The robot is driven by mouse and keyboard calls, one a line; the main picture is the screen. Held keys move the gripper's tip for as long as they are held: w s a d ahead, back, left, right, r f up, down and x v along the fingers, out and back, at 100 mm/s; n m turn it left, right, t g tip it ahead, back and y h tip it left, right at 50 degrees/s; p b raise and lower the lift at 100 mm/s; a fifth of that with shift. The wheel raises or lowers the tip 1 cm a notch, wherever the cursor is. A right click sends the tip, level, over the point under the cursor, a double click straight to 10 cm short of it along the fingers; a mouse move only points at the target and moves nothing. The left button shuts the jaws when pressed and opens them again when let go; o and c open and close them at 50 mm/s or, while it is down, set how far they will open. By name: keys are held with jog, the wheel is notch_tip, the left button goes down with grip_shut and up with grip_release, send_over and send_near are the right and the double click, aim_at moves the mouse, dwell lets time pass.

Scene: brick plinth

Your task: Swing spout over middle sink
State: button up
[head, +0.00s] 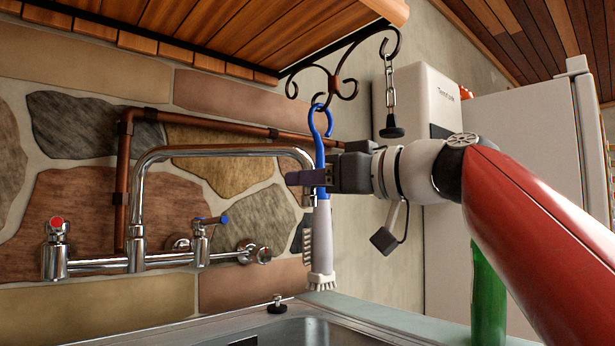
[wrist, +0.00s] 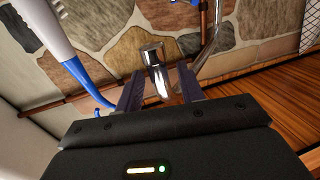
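The chrome spout (head: 225,151) rises from the wall tap, bends to the right and turns down at its end, near my gripper (head: 300,178). In the wrist view, the spout end (wrist: 154,58) reaches between the two fingers of my gripper (wrist: 162,88). The fingers stand apart, with a small gap on each side of the spout, so they look open around it. Part of the spout's downturned end is hidden by my gripper in the head view. A steel sink (head: 300,331) shows only partly along the bottom edge; which basin it is cannot be told.
A blue and white brush (head: 321,240) hangs from an iron bracket (head: 335,84) very close to my gripper; it also shows in the wrist view (wrist: 55,30). A chain with a plug (head: 391,125) hangs to the right. Tap handles (head: 57,229) are at left. A wooden shelf (head: 250,25) is overhead.

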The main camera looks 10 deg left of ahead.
jog(key=shift+w+a, duration=0.2)
jog(key=shift+a, duration=0.25)
jog(key=shift+c, duration=0.5)
grip_shut()
